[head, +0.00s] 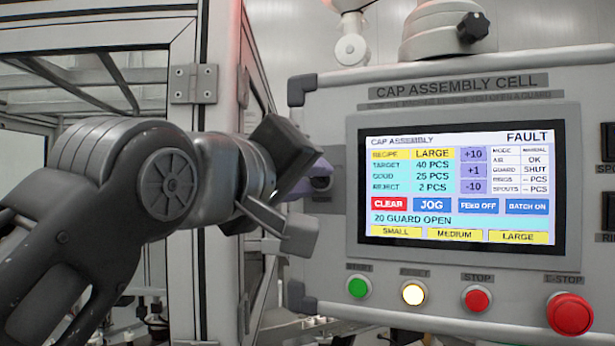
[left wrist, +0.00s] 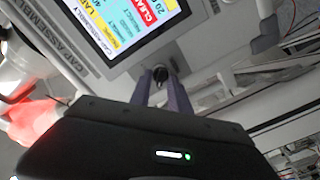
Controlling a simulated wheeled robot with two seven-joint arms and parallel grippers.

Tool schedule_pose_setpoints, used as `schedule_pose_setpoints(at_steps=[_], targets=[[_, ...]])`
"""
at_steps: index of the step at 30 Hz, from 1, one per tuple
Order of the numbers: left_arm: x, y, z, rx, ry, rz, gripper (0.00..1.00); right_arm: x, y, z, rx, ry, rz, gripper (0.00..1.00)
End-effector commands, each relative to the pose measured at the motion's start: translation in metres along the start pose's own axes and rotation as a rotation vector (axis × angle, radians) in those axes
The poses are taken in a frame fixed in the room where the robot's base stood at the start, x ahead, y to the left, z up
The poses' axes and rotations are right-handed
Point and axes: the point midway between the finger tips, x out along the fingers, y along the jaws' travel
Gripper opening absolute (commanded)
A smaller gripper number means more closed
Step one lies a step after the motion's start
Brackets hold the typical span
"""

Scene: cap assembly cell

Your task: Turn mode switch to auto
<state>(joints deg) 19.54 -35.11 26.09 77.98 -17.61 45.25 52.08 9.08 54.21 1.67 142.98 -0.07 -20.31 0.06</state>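The mode switch is a dark knob (left wrist: 160,73) on the grey panel below the screen in the left wrist view. The two purple fingers of my left gripper (left wrist: 160,82) stand on either side of it with a narrow gap. I cannot tell whether they touch it. My right gripper is not in view.
Below the screen are a green start button (head: 358,287), a lit pale button (head: 413,293), a red stop button (head: 477,298) and a red E-stop (head: 569,314). A framed guard enclosure (head: 215,200) with clear panes stands to the left, close to my arm.

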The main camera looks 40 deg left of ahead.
Motion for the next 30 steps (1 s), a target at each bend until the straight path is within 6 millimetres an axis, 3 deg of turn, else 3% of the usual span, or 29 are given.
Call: schedule_pose_setpoints(at_steps=[8,22,30], targets=[[-0.0002,-0.0001,0.0000,0.000,0.000,0.000,0.00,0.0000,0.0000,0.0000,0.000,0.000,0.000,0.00],[-0.0001,-0.0001,0.0002,0.016,0.000,0.000,0.00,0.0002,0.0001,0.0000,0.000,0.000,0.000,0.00],[0.0001,0.0001,0.0007,0.112,-0.002,0.000,0.00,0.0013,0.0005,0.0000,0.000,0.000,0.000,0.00]])
